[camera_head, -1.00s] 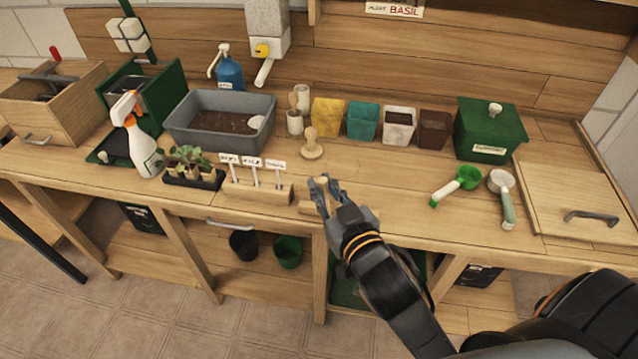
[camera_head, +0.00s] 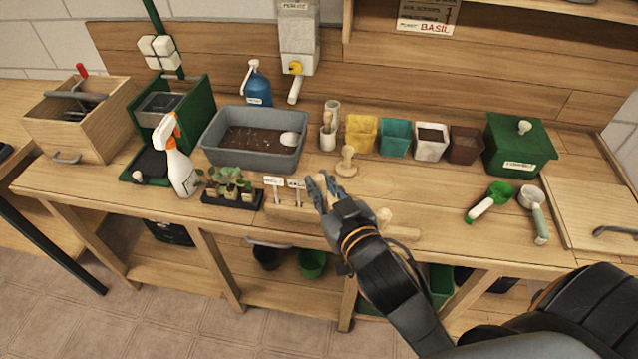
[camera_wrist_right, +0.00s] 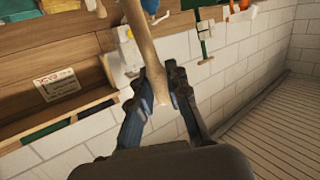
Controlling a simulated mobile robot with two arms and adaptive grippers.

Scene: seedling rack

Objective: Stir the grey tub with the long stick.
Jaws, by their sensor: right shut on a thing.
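The grey tub (camera_head: 253,158), with dark soil and a pale scoop-like thing inside, stands towards the back left of the bench. My right gripper (camera_head: 321,185) is in front of the tub and to its right, near the right end of the label holder, apart from the tub. It is shut on the long stick, a pale wooden rod that shows between the fingers in the right wrist view (camera_wrist_right: 143,45) and runs out of the top of that frame. In the head view the stick is mostly hidden by the fingers. My left gripper is not in view.
Seedlings (camera_head: 230,182), a spray bottle (camera_head: 177,165) and a wooden stamp (camera_head: 346,163) stand near the tub. A wooden piece (camera_head: 402,232) lies at the front edge, partly behind my arm. Coloured pots (camera_head: 395,138) line the back.

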